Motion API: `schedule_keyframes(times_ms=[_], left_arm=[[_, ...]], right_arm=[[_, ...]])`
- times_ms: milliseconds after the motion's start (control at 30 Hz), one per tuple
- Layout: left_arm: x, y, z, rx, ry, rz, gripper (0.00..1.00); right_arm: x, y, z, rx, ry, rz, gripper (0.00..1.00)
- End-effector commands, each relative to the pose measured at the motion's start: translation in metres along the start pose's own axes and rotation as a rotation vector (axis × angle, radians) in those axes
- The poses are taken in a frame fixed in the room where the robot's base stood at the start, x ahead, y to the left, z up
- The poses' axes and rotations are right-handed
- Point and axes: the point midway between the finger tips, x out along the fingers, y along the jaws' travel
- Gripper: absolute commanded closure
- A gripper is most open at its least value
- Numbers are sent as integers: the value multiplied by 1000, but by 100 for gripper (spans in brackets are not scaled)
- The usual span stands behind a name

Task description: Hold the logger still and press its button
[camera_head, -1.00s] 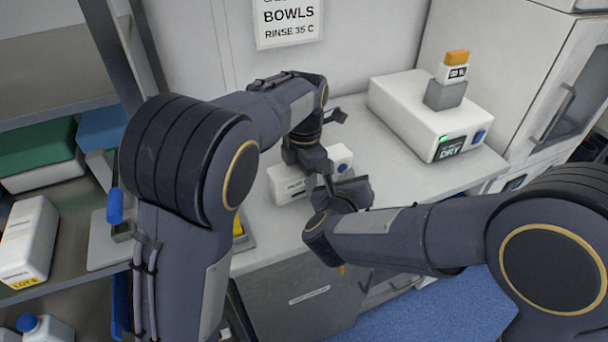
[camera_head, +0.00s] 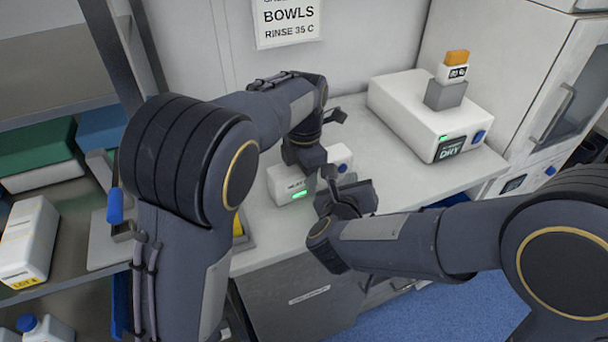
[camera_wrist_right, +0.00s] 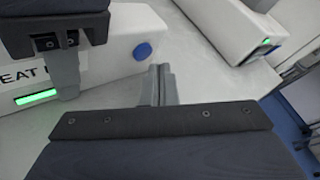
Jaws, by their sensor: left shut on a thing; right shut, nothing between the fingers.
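My left gripper hides part of the logger.
A white dryer unit (camera_head: 408,112) marked DRY stands to the right, with a grey block and a small orange-topped device (camera_head: 455,66) on it. Clear counter lies between logger and dryer.

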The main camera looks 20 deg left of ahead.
Motion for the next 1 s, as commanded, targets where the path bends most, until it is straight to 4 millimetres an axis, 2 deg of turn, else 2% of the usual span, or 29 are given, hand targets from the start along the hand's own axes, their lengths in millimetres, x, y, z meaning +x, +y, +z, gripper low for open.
schedule_keyframes(times_ms=[500, 967, 1000], left_arm=[[0, 0, 0, 0, 0, 0, 88], [0, 0, 0, 0, -1, 0, 88], [0, 0, 0, 0, -1, 0, 51]], right_arm=[[-35, -26, -26, 1, 1, 0, 100], [-39, -29, -29, 0, 0, -1, 100], [-39, -29, -29, 1, 0, -1, 100]])
